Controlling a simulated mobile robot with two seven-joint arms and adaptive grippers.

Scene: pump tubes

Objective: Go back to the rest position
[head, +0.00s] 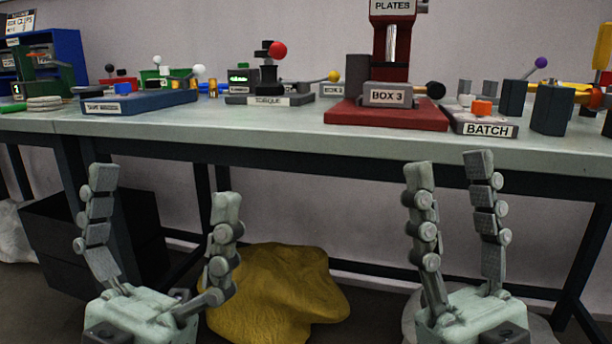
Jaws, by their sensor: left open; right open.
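My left gripper (162,190) is open and empty at the lower left of the head view. Its fingers point up in front of the table's near edge. My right gripper (448,168) is open and empty at the lower right, its fingers also pointing up. Its fingertips overlap the table's front edge in the picture. Neither gripper touches anything that I can see. The arms behind both grippers are out of view below.
The grey table (270,133) bears a red press with a BOX 3 block (392,95), a BATCH tray (487,129), a TORQUE stand (270,100) and a blue tray (140,104). Below are a dark box (125,230) and a yellow sack (275,295). The table's front strip is clear.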

